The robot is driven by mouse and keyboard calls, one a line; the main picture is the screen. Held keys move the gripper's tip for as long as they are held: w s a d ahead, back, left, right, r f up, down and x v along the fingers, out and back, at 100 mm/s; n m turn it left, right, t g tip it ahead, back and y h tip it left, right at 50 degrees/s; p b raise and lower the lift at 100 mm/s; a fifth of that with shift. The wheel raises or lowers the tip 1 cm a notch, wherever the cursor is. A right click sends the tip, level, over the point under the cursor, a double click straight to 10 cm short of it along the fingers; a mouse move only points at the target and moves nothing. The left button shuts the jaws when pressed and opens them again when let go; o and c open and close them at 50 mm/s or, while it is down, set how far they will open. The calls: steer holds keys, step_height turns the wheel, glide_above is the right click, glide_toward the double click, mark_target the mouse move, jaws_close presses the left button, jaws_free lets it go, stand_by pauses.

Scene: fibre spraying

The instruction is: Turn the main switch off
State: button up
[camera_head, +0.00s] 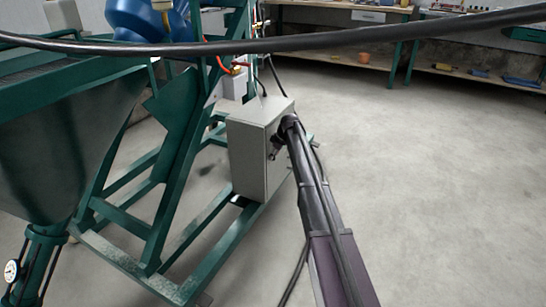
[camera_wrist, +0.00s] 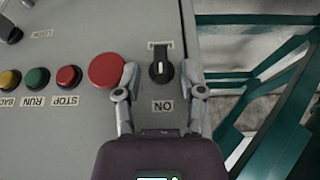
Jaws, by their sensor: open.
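The main switch (camera_wrist: 160,66) is a black rotary knob with a small pale mark on a grey control box (camera_wrist: 60,140). Its handle looks roughly upright in the wrist view. An ON label (camera_wrist: 162,106) is below it there, and a label above it is too small to read. My gripper (camera_wrist: 159,72) is open, with one finger on each side of the knob; I cannot tell whether they touch it. In the head view my gripper (camera_head: 277,146) is at the face of the control box (camera_head: 246,160), and the knob is hidden.
A large red button (camera_wrist: 106,70) sits close beside my left finger, with STOP (camera_wrist: 68,77), RUN (camera_wrist: 37,78) and yellow (camera_wrist: 9,80) buttons further left. Green frame beams (camera_head: 215,250) surround the box. Open floor (camera_head: 440,190) lies to the right.

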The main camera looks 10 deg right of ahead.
jaws_close()
steer(key=shift+a, duration=0.1)
